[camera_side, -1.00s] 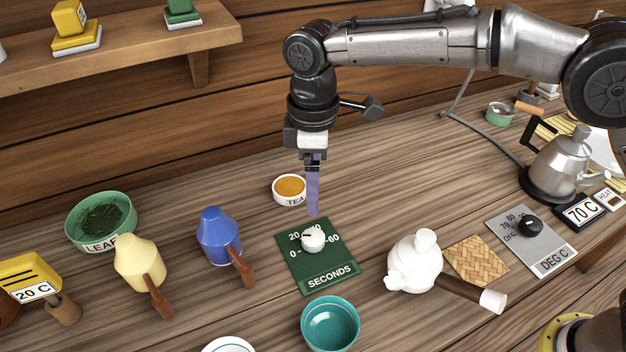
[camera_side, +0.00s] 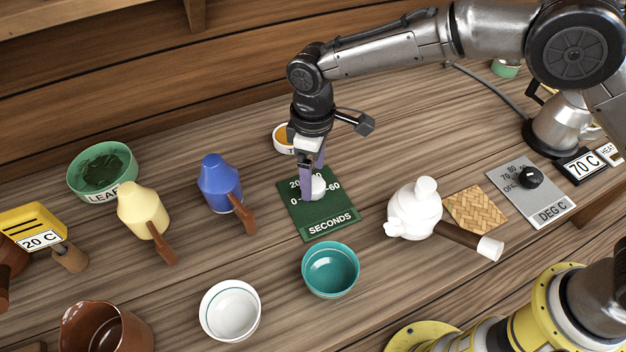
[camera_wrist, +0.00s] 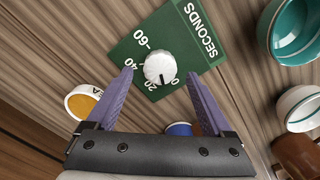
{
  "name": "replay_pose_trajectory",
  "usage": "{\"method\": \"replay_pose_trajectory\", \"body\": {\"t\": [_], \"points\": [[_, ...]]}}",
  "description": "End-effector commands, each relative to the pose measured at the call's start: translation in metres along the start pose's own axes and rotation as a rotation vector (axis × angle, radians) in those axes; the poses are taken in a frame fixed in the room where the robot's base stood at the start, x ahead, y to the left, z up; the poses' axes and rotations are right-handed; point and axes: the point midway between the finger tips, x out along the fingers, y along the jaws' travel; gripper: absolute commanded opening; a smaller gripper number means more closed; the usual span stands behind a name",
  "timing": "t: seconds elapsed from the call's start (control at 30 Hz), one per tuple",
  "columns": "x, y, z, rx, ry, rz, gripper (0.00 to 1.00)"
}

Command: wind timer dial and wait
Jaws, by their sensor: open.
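The timer is a green plate (camera_side: 328,221) marked SECONDS with a white round dial (camera_side: 318,186) on it, lying mid-table. In the wrist view the white dial (camera_wrist: 160,68) has a black pointer mark near the 0 end of the scale, and the green plate (camera_wrist: 205,48) lies around it. My gripper (camera_side: 312,183) points down at the dial in the side view. In the wrist view my gripper (camera_wrist: 160,85) is open, its purple fingers wide apart, with the dial between and slightly beyond their tips. I cannot tell whether a finger touches the dial.
A teal bowl (camera_side: 330,270) stands just in front of the timer. A blue pot (camera_side: 219,183) is to its left, a white teapot (camera_side: 414,209) to its right, and a tea dish (camera_side: 282,138) behind. A grey DEG C panel (camera_side: 527,193) lies at right.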

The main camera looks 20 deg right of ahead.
Motion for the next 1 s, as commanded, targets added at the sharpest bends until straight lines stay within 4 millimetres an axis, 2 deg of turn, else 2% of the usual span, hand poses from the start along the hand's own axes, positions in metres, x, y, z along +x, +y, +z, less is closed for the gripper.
{"method": "replay_pose_trajectory", "body": {"t": [0.1,0.23,0.6,1.0], "points": [[0.017,0.000,0.000,0.000,-0.002,0.000,0.85],[0.027,0.000,0.000,0.000,-0.001,0.000,0.85],[0.032,0.000,0.000,-0.001,0.001,0.000,0.85],[0.031,0.000,0.000,-0.001,0.001,0.000,0.14]]}}
